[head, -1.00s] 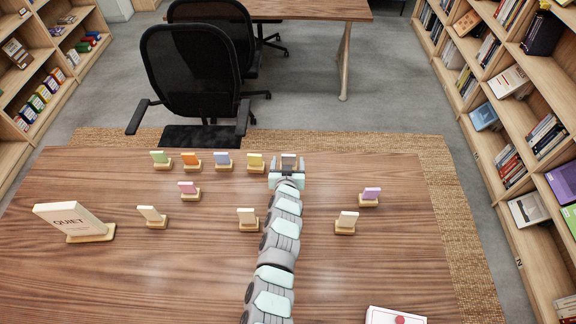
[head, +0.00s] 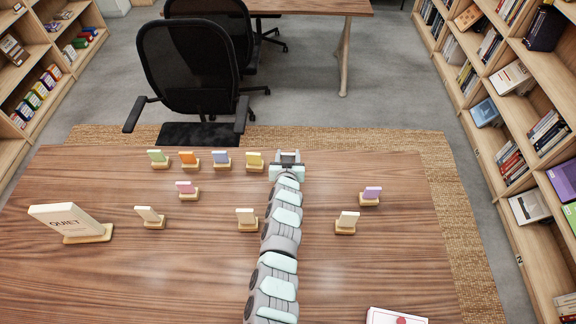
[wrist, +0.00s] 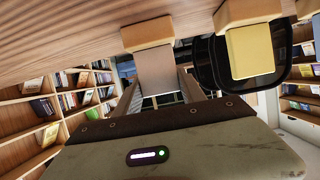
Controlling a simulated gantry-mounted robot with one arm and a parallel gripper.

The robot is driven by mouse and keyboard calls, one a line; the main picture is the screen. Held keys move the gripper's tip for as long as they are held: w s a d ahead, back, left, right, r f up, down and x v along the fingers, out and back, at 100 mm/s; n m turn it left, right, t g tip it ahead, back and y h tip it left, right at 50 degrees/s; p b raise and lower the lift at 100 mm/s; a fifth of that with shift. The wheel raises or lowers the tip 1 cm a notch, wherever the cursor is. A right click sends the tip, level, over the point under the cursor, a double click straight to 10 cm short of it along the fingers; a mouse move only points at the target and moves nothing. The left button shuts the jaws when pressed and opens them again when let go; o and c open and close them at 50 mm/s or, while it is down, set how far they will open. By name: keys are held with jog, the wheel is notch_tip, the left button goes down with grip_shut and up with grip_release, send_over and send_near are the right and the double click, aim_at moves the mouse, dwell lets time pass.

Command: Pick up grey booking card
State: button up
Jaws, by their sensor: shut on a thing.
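The grey booking card (wrist: 158,75) is between the two fingers of my gripper (wrist: 160,95) in the wrist view, which is upside down. My gripper is shut on it. The card's foot meets its small wooden holder (wrist: 147,33) on the table; I cannot tell whether it still sits in the slot. In the head view my gripper (head: 288,157) is at the table's far edge, at the right end of the back row, and largely hides the card and holder.
A yellow card (head: 254,159) stands close to the left of my gripper, also large in the wrist view (wrist: 250,50). Blue (head: 221,158), orange (head: 189,158) and green (head: 157,157) cards continue that row. A QUIET sign (head: 70,220) stands at left. An office chair (head: 190,85) is beyond the table.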

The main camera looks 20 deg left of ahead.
grip_shut()
jog(key=shift+r, duration=0.15)
dwell(0.4)
